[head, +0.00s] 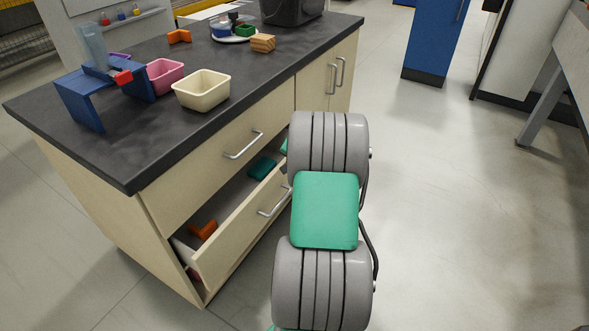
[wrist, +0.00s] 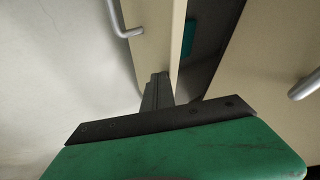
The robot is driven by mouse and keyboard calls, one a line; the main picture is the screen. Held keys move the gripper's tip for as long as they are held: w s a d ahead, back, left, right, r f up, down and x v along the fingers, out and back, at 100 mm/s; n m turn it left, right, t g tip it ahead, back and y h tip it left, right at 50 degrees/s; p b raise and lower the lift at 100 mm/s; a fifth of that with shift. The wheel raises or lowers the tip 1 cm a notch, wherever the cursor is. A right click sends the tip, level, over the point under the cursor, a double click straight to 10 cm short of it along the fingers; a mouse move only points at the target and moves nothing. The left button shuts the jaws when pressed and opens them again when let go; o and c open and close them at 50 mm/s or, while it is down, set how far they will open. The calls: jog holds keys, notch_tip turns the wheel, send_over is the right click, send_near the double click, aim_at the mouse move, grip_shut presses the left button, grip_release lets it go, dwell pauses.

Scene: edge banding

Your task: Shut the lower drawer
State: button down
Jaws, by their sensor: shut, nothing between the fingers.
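The lower drawer (head: 245,225) stands partly open under the worktop, its beige front pulled out from the cabinet. Its metal handle (head: 274,202) shows, and in the wrist view the handle (wrist: 122,20) is on the left of the drawer front (wrist: 152,40). My gripper (wrist: 160,78) is shut and empty, its tips overlapping the drawer front near its top edge in the wrist view. I cannot tell whether they touch. In the head view my arm hides the gripper and the drawer's right end.
Inside the drawer lie an orange piece (head: 203,230) and a teal piece (head: 262,168). The upper drawer (head: 215,155) above is shut, with its own handle (head: 243,146). Bins and small parts stand on the dark worktop (head: 240,80). The floor (head: 450,200) to the right is clear.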

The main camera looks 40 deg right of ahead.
jog(key=w+a, duration=0.1)
jog(key=w, duration=0.5)
jog(key=shift+a, duration=0.3)
